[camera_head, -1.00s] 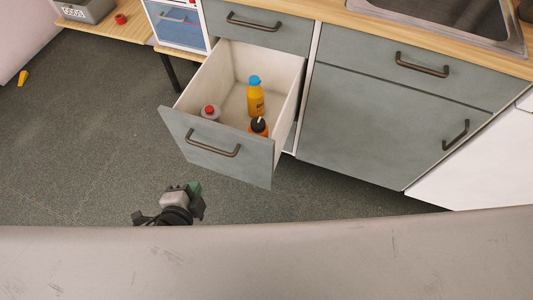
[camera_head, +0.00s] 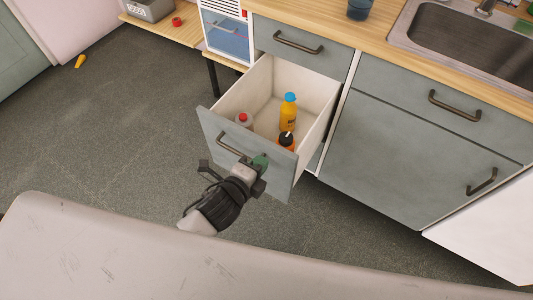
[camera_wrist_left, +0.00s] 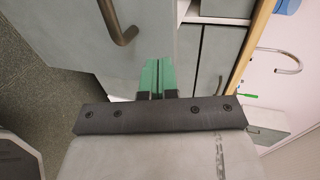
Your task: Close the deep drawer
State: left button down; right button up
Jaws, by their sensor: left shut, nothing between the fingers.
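The deep drawer (camera_head: 222,121) is pulled out below the counter, with a grey front and white inner walls. It holds an orange bottle with a blue cap (camera_head: 288,113), a dark-capped orange bottle (camera_head: 286,140) and a red-capped container (camera_head: 243,120). My left gripper (camera_head: 262,161) is at the lower right part of the drawer front, beside its handle (camera_head: 232,146). Its green fingers (camera_wrist_left: 158,77) are shut and empty, facing the front in the left wrist view; whether they touch it I cannot tell. My right gripper is not in view.
A closed upper drawer (camera_head: 297,41) sits above the deep drawer. A closed cabinet door (camera_head: 415,160) and a sink (camera_head: 470,45) are to the right.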

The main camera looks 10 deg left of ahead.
aim_at(272, 149)
pick_arm(q)
jog(key=shift+w+d, duration=0.3)
jog(key=shift+w, duration=0.5)
jog(key=shift+w+d, duration=0.3)
jog(key=shift+w, duration=0.5)
jog(key=shift+r, duration=0.1)
